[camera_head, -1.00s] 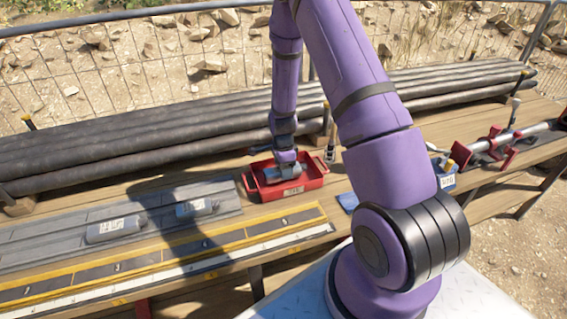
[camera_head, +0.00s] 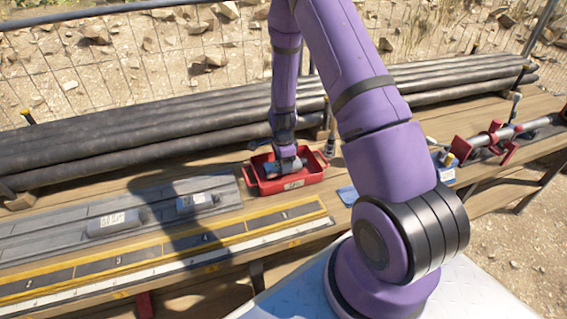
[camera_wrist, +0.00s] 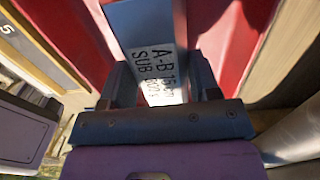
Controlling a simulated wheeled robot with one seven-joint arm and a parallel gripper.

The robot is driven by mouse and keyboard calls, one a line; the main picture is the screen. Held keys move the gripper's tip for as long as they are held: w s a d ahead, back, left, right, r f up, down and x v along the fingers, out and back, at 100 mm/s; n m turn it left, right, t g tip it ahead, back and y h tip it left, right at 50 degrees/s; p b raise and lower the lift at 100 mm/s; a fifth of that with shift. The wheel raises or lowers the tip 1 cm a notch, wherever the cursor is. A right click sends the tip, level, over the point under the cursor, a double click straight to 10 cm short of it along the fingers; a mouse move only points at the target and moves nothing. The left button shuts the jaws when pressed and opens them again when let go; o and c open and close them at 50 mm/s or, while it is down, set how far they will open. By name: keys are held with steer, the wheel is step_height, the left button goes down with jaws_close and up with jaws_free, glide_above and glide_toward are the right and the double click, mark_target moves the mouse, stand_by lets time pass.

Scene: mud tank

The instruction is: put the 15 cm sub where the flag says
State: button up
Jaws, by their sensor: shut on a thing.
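My gripper (camera_head: 287,162) is over the red tray (camera_head: 262,186) in the head view. It is shut on a grey sub (camera_head: 293,165), which looks to be just above the tray floor. In the wrist view, my gripper's fingers (camera_wrist: 161,82) are on either side of the sub (camera_wrist: 140,25). A yellow-edged strip (camera_head: 122,262) with numbered dark slots lies in front. I cannot make out a flag.
Two labelled grey cylinders lie on a grey rack (camera_head: 50,240) left of the tray. Long dark pipes (camera_head: 130,140) run behind. The slots' visible tops look clear.

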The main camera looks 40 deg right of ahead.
steer(key=shift+f, duration=0.2)
stand_by(0.3)
steer(key=o, duration=1.4)
steer(key=shift+o, duration=0.2)
steer(key=shift+r, duration=0.1)
steer(key=shift+r, duration=3.4)
